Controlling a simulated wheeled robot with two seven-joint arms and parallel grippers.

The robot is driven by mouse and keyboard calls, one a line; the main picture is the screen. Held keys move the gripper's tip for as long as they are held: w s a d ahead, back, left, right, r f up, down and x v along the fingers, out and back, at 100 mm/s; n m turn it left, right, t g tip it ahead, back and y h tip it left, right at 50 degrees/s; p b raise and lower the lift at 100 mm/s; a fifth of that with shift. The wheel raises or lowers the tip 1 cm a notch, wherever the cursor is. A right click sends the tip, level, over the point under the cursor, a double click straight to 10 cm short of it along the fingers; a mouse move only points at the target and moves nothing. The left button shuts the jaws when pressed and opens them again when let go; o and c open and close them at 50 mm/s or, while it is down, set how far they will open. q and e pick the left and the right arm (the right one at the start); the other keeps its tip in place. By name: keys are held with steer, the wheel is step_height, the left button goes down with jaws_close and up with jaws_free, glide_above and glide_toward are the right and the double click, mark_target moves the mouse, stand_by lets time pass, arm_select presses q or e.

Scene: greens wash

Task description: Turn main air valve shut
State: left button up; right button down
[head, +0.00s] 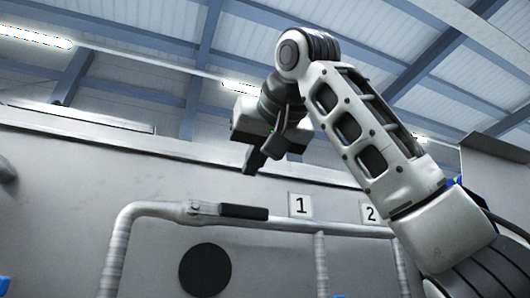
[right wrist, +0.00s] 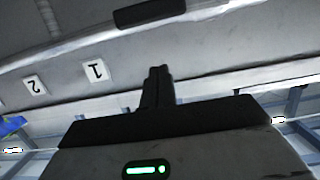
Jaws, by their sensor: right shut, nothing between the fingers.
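The valve has a black-gripped lever handle (head: 243,212) on the grey horizontal pipe (head: 160,210). The lever lies along the pipe, pointing right from its metal pivot. My right gripper (head: 252,168) is shut and empty, above the lever in the head view and apart from it. In the right wrist view the closed fingers (right wrist: 158,72) point toward the black handle (right wrist: 150,12) at the top edge, with a gap between. My left gripper is not in view.
A label "1" (head: 300,206) is right of the lever, with label "2" (head: 370,213) farther right. Vertical pipes drop from the horizontal one. A black disc (head: 205,270) is on the grey wall below the lever. Wall space around the lever is mostly clear.

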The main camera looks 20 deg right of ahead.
mark_target(230, 210)
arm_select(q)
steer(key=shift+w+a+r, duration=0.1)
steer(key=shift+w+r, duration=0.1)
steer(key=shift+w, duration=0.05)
arm_select(e)
steer(key=f, duration=0.2)
steer(key=w+f, duration=0.1)
steer(key=f, duration=0.1)
steer(key=shift+f, duration=0.15)
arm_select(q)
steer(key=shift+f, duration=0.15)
